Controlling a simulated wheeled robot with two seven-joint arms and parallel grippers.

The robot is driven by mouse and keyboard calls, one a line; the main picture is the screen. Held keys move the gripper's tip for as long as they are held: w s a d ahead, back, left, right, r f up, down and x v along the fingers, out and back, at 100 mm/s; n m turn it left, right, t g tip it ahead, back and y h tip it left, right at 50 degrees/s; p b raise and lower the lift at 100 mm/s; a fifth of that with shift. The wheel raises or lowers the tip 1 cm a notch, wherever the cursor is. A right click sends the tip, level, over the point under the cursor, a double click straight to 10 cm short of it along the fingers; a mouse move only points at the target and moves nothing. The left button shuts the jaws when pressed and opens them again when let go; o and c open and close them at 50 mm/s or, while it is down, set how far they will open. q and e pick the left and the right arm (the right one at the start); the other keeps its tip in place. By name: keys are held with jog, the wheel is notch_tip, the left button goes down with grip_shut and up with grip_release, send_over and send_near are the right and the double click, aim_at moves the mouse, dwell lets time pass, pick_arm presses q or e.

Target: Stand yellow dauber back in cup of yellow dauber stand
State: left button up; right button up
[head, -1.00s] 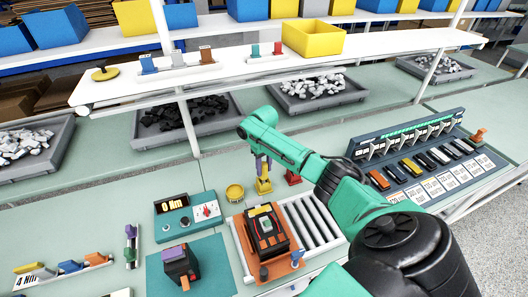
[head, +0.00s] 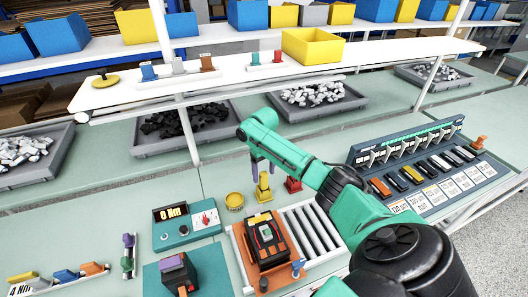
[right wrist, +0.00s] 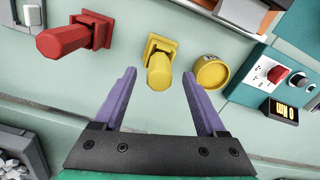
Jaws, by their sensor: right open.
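The yellow dauber (head: 264,188) stands upright in the square yellow stand (right wrist: 162,46) on the bench. In the right wrist view the dauber (right wrist: 158,72) points toward the camera, its lower end in the stand. Exactly how deep it sits is hidden. My right gripper (head: 262,166) is open above it. In the right wrist view its purple fingertips (right wrist: 159,74) lie either side of the dauber, apart from it, with nothing held. My left gripper is not in view.
A round yellow tin (head: 235,201) and a red dauber in a red stand (head: 293,185) flank the yellow stand closely. A teal meter box (head: 187,225) and an orange tray with a breaker (head: 265,243) stand nearer. A white shelf (head: 225,75) hangs behind.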

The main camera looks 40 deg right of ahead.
notch_tip(320, 180, up, 12)
jog(key=b, duration=0.1)
jog(key=shift+b, duration=0.3)
dwell(0.4)
